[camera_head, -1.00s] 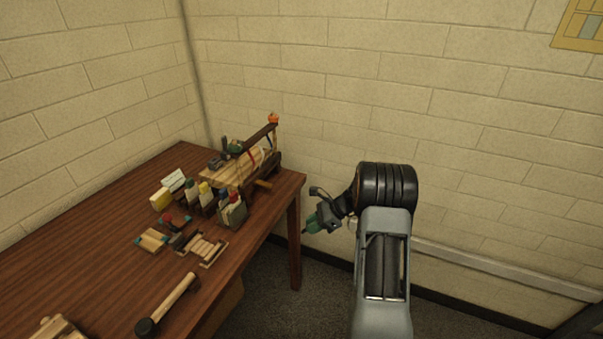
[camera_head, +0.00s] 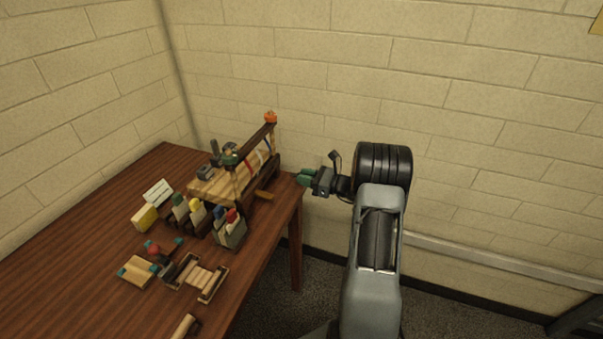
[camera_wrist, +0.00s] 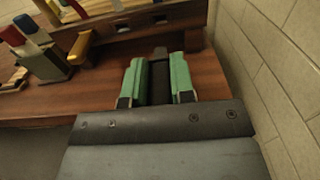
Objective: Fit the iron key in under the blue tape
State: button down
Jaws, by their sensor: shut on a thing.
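My gripper (camera_head: 306,180) has green fingers, which also show in the wrist view (camera_wrist: 160,82). They are shut on a dark flat piece (camera_wrist: 160,70), seemingly the iron key, whose end sticks out past the fingertips. In the head view the key is too small to make out. My gripper is at the table's far right corner, to the right of a wooden rack (camera_head: 212,190) and apart from it. Thin coloured strips cross the rack's sloping board. One looks like the blue tape (camera_wrist: 118,5), cut by the top edge of the wrist view; its fit on the board is unclear.
A small tray of wooden pieces (camera_head: 212,294) lies nearer. The wall is close on the right of the wrist view.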

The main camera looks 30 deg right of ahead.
aim_at(271, 168)
jog(key=shift+s+d+r, duration=0.1)
jog(key=shift+r, duration=0.05)
jog(key=shift+b+x, duration=0.35)
jog(key=shift+x, duration=2.55)
jog(key=shift+b+x, duration=0.7)
jog(key=shift+x, duration=1.2)
dwell(0.4)
jog(key=c, duration=0.9)
grip_release()
jog(key=b+v, duration=0.1)
jog(key=v, duration=1.3)
